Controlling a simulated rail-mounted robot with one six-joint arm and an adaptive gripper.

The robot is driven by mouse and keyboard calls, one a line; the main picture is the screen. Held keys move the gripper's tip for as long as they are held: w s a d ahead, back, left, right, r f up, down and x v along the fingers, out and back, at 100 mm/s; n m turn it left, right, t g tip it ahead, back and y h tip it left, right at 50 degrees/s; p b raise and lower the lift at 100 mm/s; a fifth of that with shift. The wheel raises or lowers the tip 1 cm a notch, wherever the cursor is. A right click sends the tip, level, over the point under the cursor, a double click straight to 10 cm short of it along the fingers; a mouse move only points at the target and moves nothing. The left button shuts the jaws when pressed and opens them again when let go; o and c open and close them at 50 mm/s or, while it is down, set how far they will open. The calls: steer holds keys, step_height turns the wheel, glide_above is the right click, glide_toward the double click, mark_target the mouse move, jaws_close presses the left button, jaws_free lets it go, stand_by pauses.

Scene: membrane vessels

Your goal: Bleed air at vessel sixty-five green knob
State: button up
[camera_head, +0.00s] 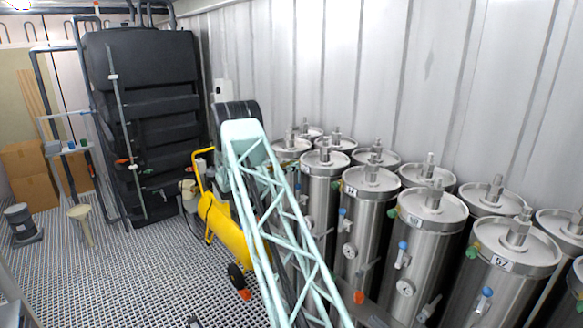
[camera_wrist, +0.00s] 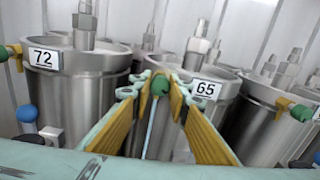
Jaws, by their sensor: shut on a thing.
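In the wrist view, the vessel labelled 65 (camera_wrist: 207,88) is a steel cylinder with a flat lid, right of centre. Its green knob (camera_wrist: 160,86) sits between the yellow-padded fingertips of my gripper (camera_wrist: 161,80). The fingers are closed on the knob from both sides, and it shows between their tips. A thin pale blue tube hangs below the knob. In the head view my arm's lattice link crosses the middle; my gripper does not show there, and I cannot pick out vessel 65.
The vessel labelled 72 (camera_wrist: 45,60) stands on the left in the wrist view, with green and blue knobs. Another labelled vessel (camera_wrist: 262,120) stands on the right. In the head view a yellow machine (camera_head: 216,216) and a black tank (camera_head: 150,110) stand left of the vessels. Grated floor (camera_head: 150,270) lies open.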

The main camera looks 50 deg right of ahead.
steer(key=shift+f+m+b, duration=0.2)
steer(key=shift+m+b, duration=0.6)
steer(key=shift+b, duration=0.95)
steer(key=shift+m+b, duration=0.4)
steer(key=shift+b, duration=0.3)
steer(key=m+b, duration=0.4)
steer(key=b, duration=0.3)
steer(key=m+b, duration=0.4)
steer(key=b, duration=0.3)
steer(key=shift+m+b, duration=0.3)
steer(key=shift+r+m+b, duration=0.15)
steer(key=shift+m+b, duration=0.35)
steer(key=shift+b, duration=0.2)
steer(key=o, duration=0.8)
steer(key=shift+o, duration=0.2)
